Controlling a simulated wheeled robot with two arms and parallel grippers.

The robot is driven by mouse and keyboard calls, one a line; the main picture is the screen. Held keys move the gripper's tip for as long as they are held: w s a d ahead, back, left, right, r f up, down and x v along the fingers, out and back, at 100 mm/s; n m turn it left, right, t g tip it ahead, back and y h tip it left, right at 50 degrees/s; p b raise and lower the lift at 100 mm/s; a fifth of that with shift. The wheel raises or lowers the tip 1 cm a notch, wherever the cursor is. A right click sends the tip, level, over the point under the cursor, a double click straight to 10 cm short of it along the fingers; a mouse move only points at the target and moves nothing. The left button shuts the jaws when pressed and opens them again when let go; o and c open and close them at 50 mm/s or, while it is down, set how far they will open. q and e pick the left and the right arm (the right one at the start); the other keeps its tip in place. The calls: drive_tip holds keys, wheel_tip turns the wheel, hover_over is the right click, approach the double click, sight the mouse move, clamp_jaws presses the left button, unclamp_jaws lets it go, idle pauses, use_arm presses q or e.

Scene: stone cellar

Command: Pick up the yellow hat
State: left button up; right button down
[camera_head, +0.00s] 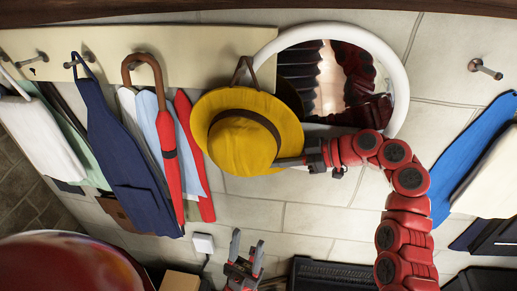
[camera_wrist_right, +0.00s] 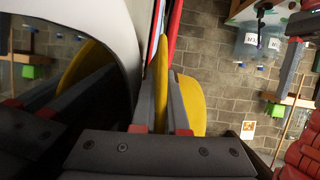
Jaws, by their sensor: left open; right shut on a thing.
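The yellow hat (camera_head: 253,142) with a dark band hangs against the wall rack by a brown loop (camera_head: 243,70). My right gripper (camera_head: 291,162) comes from the right and is shut on the hat's brim at its right edge. In the right wrist view the yellow brim (camera_wrist_right: 162,70) stands edge-on between the fingers of the right gripper (camera_wrist_right: 158,95), and the crown is mostly hidden. My left gripper (camera_head: 243,262) is low in the head view, open and empty, apart from the hat.
A round white-framed mirror (camera_head: 399,70) is on the wall close behind my right arm. Left of the hat hang a red umbrella (camera_head: 168,135) and a navy apron (camera_head: 118,150). A blue cloth (camera_head: 470,155) hangs at the right. A wall socket (camera_head: 203,243) is below.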

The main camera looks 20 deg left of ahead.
sight(262, 173)
drive_tip(key=s+d+r+b, duration=0.1)
drive_tip(key=s+b, duration=0.1)
drive_tip(key=b, duration=0.1)
drive_tip(key=s+r+b, duration=0.1)
drive_tip(key=s+b, duration=0.1)
drive_tip(key=s+d+r+b, duration=0.1)
drive_tip(key=s+b, duration=0.1)
drive_tip(key=b, duration=0.1)
drive_tip(key=shift+s+d+r+b, duration=0.3)
drive_tip(key=shift+d, duration=0.05)
drive_tip(key=s+d+r+b, duration=0.2)
drive_tip(key=s+r+b, duration=0.2)
drive_tip(key=s+b, duration=0.1)
drive_tip(key=shift+s+d+r, duration=0.2)
drive_tip(key=shift+s+d, duration=0.05)
drive_tip(key=shift+s, duration=0.45)
drive_tip(key=shift+d, duration=0.1)
